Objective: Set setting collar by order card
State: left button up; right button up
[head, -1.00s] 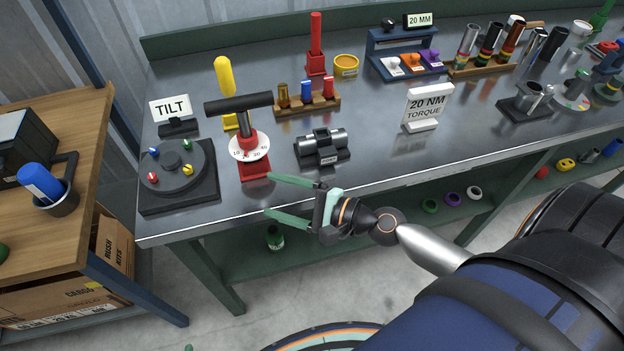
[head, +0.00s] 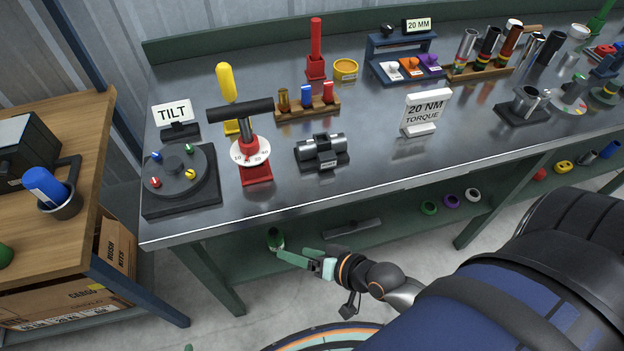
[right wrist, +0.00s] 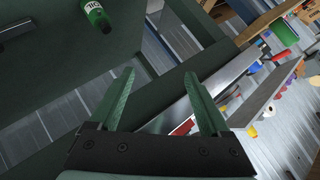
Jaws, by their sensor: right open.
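A small card reading "20 MM" (head: 417,25) stands at the back of the bench, on or behind a blue stand (head: 374,52). White (head: 391,68), orange (head: 410,63) and purple (head: 430,60) pieces sit in a row on the stand's front. A larger white card reads "20 NM TORQUE" (head: 427,110). I cannot tell which part is the setting collar. My left gripper is out of view.
The steel bench edge (head: 330,188) lies above my right gripper. A red torque tool (head: 254,165), a black clamp block (head: 321,152) and a round "TILT" plate (head: 178,178) stand near the front.

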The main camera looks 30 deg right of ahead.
jog(key=shift+s+d+f+n+g+h, duration=0.25)
jog(key=shift+s+f+n+h, duration=0.25)
jog(key=shift+s+f+n, duration=0.5)
jog(key=shift+s+d+f+n+g+h, duration=0.25)
jog(key=shift+s+f+n+h, duration=0.3)
jog(key=shift+n, duration=0.75)
jog(key=shift+s+d+f+n+h, duration=0.1)
jog(key=shift+s+f+n+h, duration=0.05)
jog(key=shift+s+f+n, duration=0.35)
jog(key=shift+s+d+f+n+h, duration=0.15)
jog(key=shift+s+n, duration=0.15)
jog(key=shift+n, duration=0.3)
